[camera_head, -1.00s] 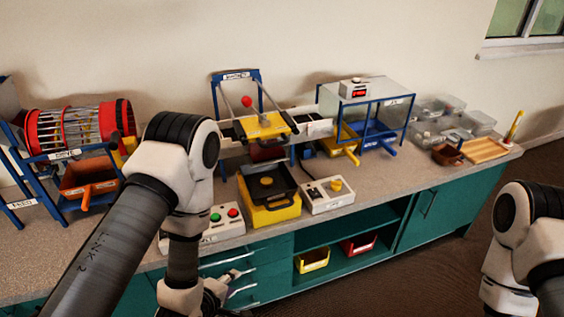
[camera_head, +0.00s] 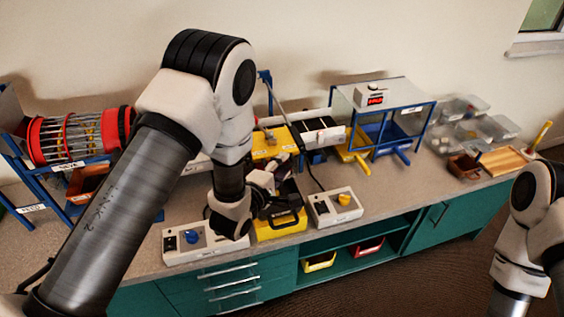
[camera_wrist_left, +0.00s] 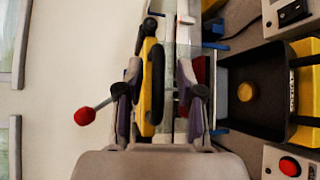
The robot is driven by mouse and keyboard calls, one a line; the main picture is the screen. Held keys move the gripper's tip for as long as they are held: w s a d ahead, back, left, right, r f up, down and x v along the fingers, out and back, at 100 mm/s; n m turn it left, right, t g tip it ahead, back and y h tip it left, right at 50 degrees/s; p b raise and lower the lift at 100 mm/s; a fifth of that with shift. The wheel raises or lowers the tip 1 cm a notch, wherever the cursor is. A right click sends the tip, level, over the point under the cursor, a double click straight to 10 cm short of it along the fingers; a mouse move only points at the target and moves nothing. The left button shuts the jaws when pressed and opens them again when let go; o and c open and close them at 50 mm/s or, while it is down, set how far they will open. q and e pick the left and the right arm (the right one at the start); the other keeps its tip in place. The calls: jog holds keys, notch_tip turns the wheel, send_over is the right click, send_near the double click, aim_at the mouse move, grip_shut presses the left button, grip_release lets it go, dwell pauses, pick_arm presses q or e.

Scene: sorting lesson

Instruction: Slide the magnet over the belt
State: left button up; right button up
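The magnet seems to be the yellow carriage (camera_head: 272,145) on a blue frame behind the black tray; my left arm covers much of it in the head view. In the left wrist view, a yellow plate with a black handle bar (camera_wrist_left: 156,85) shows between the fingers, with a gap each side. A red knob on a rod (camera_wrist_left: 84,116) is left of them. The white belt unit (camera_head: 318,131) stands right of the carriage. My left gripper (camera_wrist_left: 161,100) is open and empty; in the head view it is above the black tray. My right gripper is out of view.
A black tray (camera_head: 285,222) on a yellow stand and a white box with a yellow knob (camera_head: 336,207) are near the front edge. A clear-sided blue frame (camera_head: 385,108) stands right of the belt. A red-rimmed drum (camera_head: 78,137) is at left.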

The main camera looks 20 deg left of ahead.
aim_at(276, 154)
pick_arm(q)
jog(key=shift+s+r, duration=0.15)
jog(key=shift+s, duration=0.05)
jog(key=shift+c, duration=0.3)
jog(key=shift+w, duration=0.15)
grip_shut()
jog(key=shift+w+a+b, duration=0.25)
jog(key=shift+w+a, duration=0.4)
jog(key=shift+w, duration=0.3)
jog(key=shift+w+a+b, duration=0.25)
jog(key=shift+w+a, duration=0.35)
jog(key=shift+w, duration=0.35)
jog(key=shift+s, duration=0.1)
jog(key=shift+d, duration=0.1)
jog(key=shift+o, duration=0.3)
grip_release()
jog(key=v, duration=1.2)
